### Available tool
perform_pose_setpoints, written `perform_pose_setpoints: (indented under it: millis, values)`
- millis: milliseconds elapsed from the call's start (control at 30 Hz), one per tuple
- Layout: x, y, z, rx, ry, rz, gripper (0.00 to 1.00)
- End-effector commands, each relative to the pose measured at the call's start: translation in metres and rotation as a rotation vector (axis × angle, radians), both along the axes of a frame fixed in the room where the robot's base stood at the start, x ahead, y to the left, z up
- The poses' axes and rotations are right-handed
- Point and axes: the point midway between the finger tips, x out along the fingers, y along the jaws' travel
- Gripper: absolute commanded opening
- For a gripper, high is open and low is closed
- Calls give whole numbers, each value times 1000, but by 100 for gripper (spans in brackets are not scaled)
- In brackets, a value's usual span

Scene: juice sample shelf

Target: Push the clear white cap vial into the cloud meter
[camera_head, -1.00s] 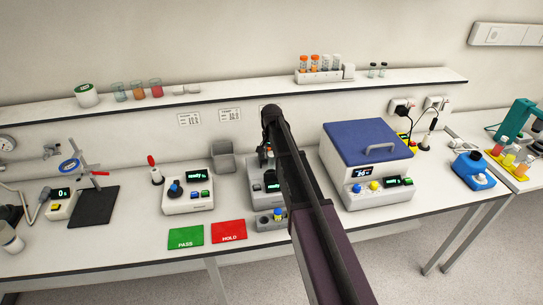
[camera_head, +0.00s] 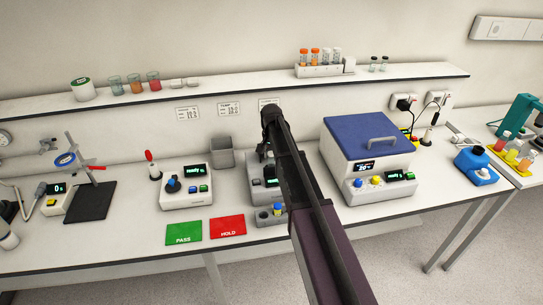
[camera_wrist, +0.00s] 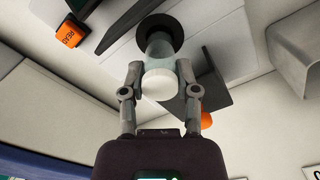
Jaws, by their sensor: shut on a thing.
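The clear vial with the white cap (camera_wrist: 159,86) is between the fingers of my gripper (camera_wrist: 160,73) in the wrist view. My gripper is shut on it near the cap. The vial's far end meets a round black part (camera_wrist: 164,27), but I cannot tell how deep it sits there. In the head view my dark arm reaches to the grey device at the middle of the bench, which looks like the cloud meter (camera_head: 256,187). My arm hides much of this device, and the vial and fingertips are not clear in that view.
A blue-lidded machine (camera_head: 367,142) stands close on the right. A white dial device (camera_head: 185,200) and grey bin (camera_head: 222,155) are on the left. A small block (camera_head: 268,220) sits in front, beside green (camera_head: 184,231) and red (camera_head: 227,226) mats. A shelf (camera_head: 230,88) runs behind.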

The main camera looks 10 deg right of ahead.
Motion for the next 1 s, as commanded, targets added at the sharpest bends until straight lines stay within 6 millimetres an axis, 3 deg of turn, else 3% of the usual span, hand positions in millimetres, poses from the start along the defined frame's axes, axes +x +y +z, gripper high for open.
perform_pose_setpoints:
  millis: [1000]
  values:
    - [0,1,-12,0,0,1,0]
